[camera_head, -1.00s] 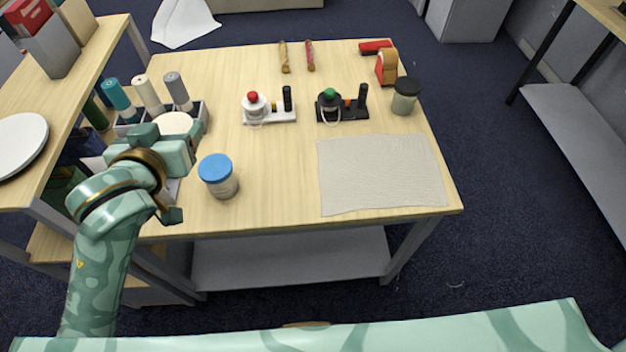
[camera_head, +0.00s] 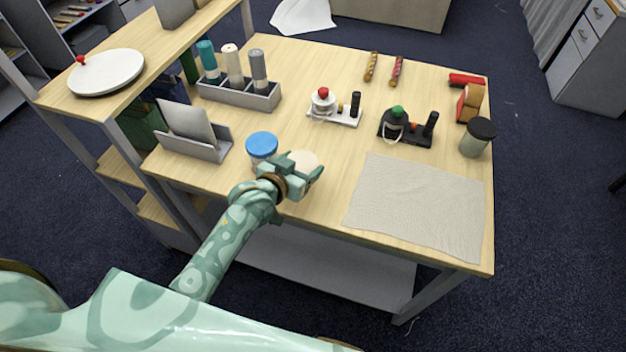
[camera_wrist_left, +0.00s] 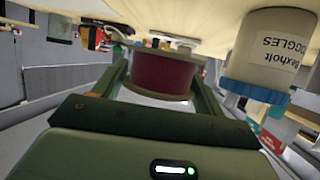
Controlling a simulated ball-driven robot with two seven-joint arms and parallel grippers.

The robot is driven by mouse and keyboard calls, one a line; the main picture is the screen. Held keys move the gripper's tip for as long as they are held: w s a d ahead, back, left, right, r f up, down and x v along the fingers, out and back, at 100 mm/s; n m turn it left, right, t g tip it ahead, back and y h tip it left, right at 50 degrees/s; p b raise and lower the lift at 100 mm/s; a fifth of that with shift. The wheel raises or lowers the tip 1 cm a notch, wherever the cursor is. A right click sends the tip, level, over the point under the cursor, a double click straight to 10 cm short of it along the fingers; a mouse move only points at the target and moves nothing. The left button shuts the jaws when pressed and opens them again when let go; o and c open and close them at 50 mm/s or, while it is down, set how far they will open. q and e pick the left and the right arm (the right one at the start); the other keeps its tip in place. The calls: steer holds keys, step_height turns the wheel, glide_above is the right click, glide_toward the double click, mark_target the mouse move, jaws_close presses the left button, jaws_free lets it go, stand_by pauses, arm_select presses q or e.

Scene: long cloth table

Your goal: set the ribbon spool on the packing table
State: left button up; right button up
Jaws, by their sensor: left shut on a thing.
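My left gripper (camera_head: 298,176) is shut on the ribbon spool, over the front part of the packing table (camera_head: 250,192). In the head view the spool (camera_head: 304,159) shows mainly as a cream round flange just beyond the jaws. In the left wrist view the spool (camera_wrist_left: 160,74) sits between the two fingers (camera_wrist_left: 162,85), with dark red ribbon and pale flanges. The tabletop fills the top of that view, close to the spool. I cannot tell whether the spool touches it. My right gripper is not in view.
A blue-lidded jar (camera_head: 262,146) stands close to the left of the gripper; it also shows in the wrist view (camera_wrist_left: 268,52). A grey cloth (camera_head: 420,208) lies at right. Two small stands (camera_head: 335,115) (camera_head: 408,138) are behind. A grey holder (camera_head: 240,94) has several rolls.

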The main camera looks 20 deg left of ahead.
mark_target(311, 170)
arm_select(q)
steer(key=f, duration=0.1)
steer(key=w+d+f+b, duration=0.1)
steer(key=w+d+f, duration=0.1)
steer(key=shift+w+f, duration=0.1)
steer(key=shift+f, duration=0.3)
step_height(311, 170, down, 3)
steer(key=shift+f+b, duration=0.2)
steer(key=shift+b, duration=0.7)
steer(key=shift+r, duration=0.1)
steer(key=o, duration=1)
steer(key=shift+r, duration=0.1)
steer(key=p+v, duration=0.3)
steer(key=v, duration=0.9)
steer(key=shift+p, duration=0.35)
